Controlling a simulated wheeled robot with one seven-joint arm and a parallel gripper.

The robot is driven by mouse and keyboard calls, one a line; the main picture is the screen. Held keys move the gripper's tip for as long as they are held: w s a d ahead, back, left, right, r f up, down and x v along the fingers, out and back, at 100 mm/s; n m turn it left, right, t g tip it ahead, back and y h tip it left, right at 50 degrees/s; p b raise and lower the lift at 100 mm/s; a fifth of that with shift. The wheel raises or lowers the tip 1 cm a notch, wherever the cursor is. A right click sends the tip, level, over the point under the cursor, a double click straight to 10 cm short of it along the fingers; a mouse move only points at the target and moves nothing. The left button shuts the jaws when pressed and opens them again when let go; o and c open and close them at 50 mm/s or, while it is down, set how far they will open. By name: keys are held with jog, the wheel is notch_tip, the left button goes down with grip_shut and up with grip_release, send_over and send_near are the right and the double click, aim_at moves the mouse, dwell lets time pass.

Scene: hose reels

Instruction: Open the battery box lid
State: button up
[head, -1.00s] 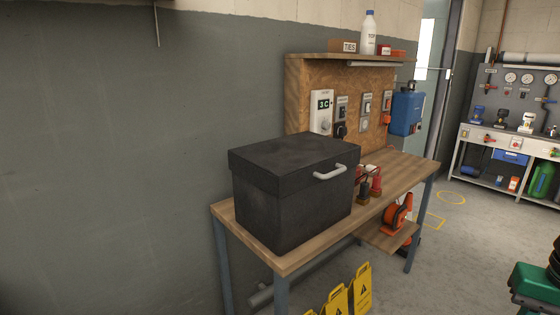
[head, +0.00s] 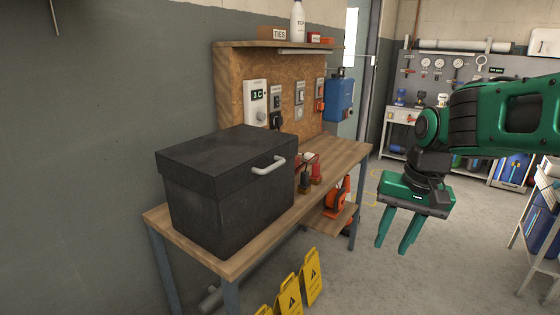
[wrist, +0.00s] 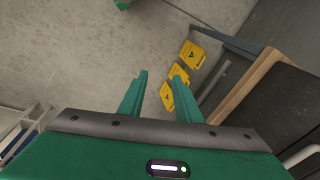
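The black battery box (head: 225,205) stands on the wooden workbench in the head view. Its lid (head: 225,155) is shut flat on top, with a pale handle (head: 268,166) on its front side. My gripper (head: 393,250) hangs to the right of the bench, fingers pointing down, well apart from the box. Its two green fingers are spread with nothing between them. In the wrist view the fingers (wrist: 158,97) point over the floor. The box (wrist: 270,115) shows at the right edge there, with part of the handle (wrist: 302,157) at the lower right corner.
Several yellow warning signs (head: 289,292) stand on the floor before the bench (head: 160,217). Behind the box are red and dark clamps (head: 312,168) and a pegboard (head: 235,70) with switches. A shelf rack (head: 545,230) stands at the far right. Floor between bench and rack is open.

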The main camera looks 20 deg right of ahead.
jog(key=w+a+r+m+t+y, duration=0.1)
jog(key=w+a+r, duration=0.2)
jog(key=w+r, duration=0.35)
jog(key=w+a+r+m+t+y, duration=0.1)
jog(key=w+a+r+t, duration=0.2)
jog(key=w, duration=0.6)
jog(key=m+y, duration=0.1)
send_near(276, 164)
jog(key=x, duration=0.7)
jog(key=shift+w+a+f, duration=0.1)
jog(key=shift+w+f, duration=0.05)
jog(key=shift+f, duration=0.1)
jog(key=shift+c, duration=0.7)
